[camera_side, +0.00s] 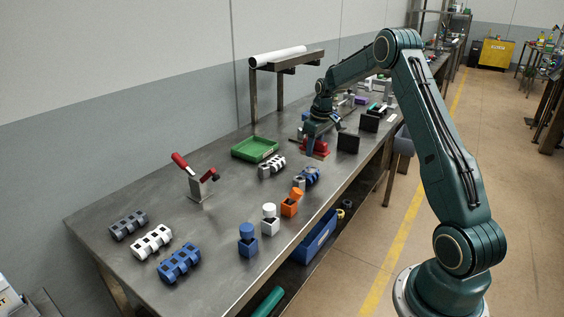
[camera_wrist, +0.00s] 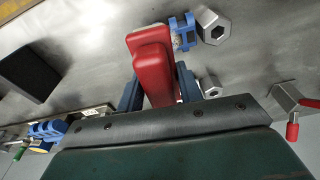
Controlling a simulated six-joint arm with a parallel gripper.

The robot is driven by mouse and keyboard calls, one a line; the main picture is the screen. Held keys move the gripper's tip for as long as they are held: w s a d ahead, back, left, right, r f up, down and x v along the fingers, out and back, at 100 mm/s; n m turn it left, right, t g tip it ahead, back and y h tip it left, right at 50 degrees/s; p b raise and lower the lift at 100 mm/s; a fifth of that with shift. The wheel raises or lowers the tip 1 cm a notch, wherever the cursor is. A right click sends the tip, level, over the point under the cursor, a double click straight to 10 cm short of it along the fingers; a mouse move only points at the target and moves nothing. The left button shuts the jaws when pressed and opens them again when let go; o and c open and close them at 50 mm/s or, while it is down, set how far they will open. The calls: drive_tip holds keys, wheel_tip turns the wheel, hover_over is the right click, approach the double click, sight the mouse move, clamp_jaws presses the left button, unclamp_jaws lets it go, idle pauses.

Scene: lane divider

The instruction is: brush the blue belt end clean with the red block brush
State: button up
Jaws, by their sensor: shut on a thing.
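My gripper (camera_side: 318,132) is shut on the red block brush (camera_side: 314,146), over the far half of the bench. In the wrist view the red brush (camera_wrist: 152,70) sits between the two blue fingers of my gripper (camera_wrist: 158,88). The blue belt end (camera_side: 310,175) lies on the bench just nearer the side camera than the brush, beside a grey hex-shaped piece. In the wrist view the blue belt end (camera_wrist: 184,30) shows right beside the brush head, with a small pale patch on it. Whether the brush touches it I cannot tell. The bristles are mostly hidden.
A green tray (camera_side: 255,148) and a white toothed piece (camera_side: 271,166) lie left of the brush. An orange block (camera_side: 291,204) stands near the front edge. A red-handled clamp (camera_side: 197,182) stands farther left.

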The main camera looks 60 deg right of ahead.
sight(314, 156)
drive_tip(key=shift+f, duration=1.95)
drive_tip(key=shift+a+f, duration=0.55)
drive_tip(key=shift+a, duration=0.05)
drive_tip(key=shift+c, duration=0.4)
drive_tip(key=shift+a, duration=1.5)
drive_tip(key=d, duration=0.4)
drive_tip(key=shift+f, duration=0.1)
drive_tip(key=shift+d+r, duration=0.15)
drive_tip(key=shift+r, duration=4.05)
